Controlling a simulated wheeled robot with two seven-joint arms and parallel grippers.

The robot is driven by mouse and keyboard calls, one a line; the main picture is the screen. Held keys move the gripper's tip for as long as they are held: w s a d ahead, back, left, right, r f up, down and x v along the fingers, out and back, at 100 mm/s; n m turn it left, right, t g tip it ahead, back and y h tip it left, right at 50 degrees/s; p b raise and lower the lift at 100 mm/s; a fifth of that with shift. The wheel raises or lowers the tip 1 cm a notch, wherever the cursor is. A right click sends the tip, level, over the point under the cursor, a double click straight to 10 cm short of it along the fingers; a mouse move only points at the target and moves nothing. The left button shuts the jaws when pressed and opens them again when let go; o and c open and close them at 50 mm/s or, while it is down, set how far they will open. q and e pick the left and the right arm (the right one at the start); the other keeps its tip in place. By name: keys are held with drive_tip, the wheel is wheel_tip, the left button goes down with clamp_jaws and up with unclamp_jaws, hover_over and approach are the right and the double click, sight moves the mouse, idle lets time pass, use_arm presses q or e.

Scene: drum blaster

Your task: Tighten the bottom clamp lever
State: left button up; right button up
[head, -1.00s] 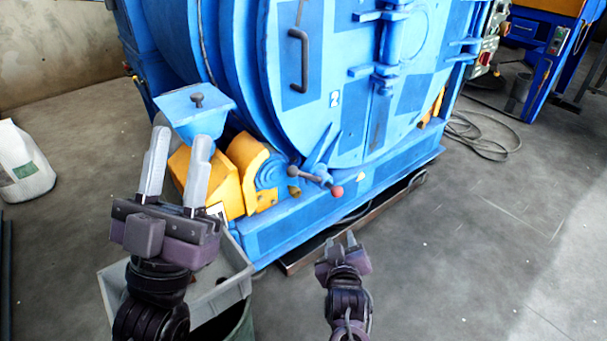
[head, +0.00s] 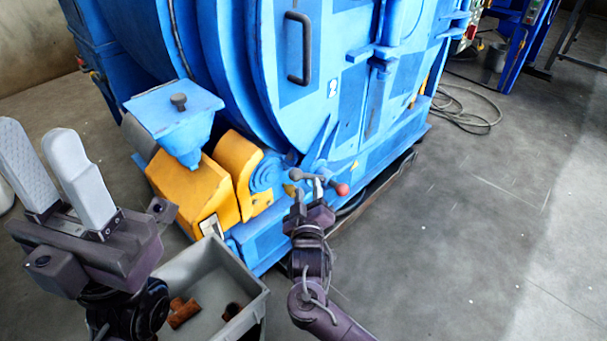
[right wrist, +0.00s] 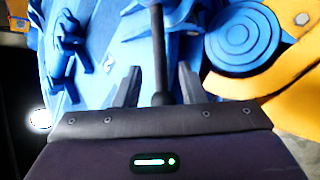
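The bottom clamp lever (head: 316,179) is a thin bar low on the blue drum door, with a dark knob at its left end and a red knob (head: 341,189) at its right end. My right gripper (head: 309,189) is at the lever, its fingers pointing up toward the bar. My left gripper (head: 52,168) is open and empty at the left, away from the lever.
The blue drum machine (head: 270,90) fills the middle. A yellow housing (head: 195,188) and blue hopper (head: 175,115) stand left of the lever. A grey bin (head: 225,315) with brown pieces is below them. Floor at right is clear, apart from a cable (head: 465,110) behind.

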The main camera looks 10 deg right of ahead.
sight(308, 177)
drive_tip(key=shift+b+x, duration=0.9)
drive_tip(key=shift+x, duration=1.95)
clamp_jaws()
